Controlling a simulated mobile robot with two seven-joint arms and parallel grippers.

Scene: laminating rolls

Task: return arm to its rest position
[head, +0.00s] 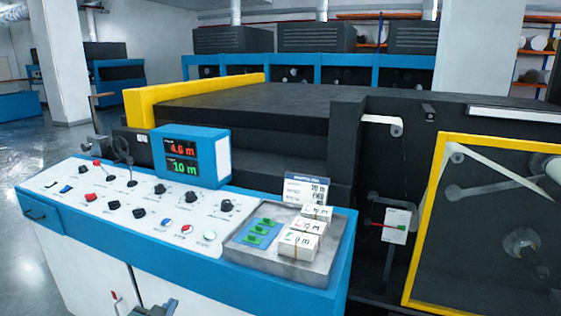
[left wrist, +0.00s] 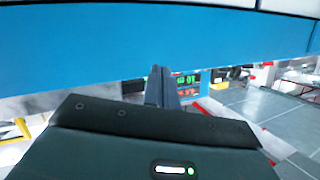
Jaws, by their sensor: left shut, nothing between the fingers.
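My left gripper (head: 158,308) shows only in part at the bottom edge of the head view, low in front of the white cabinet front of the control console. In the left wrist view its two dark fingers (left wrist: 161,86) are together with nothing between them. A broad blue panel fills the upper part of that view, beyond the fingertips. I cannot tell the gap between them. My right gripper is in neither view.
The control console (head: 120,222) has knobs, buttons and a blue display box (head: 208,158). A metal tray (head: 325,262) on its right holds green pieces and white labelled blocks (head: 298,240). The black machine with a yellow-framed window (head: 430,200) stands behind and right. Floor is open at far left.

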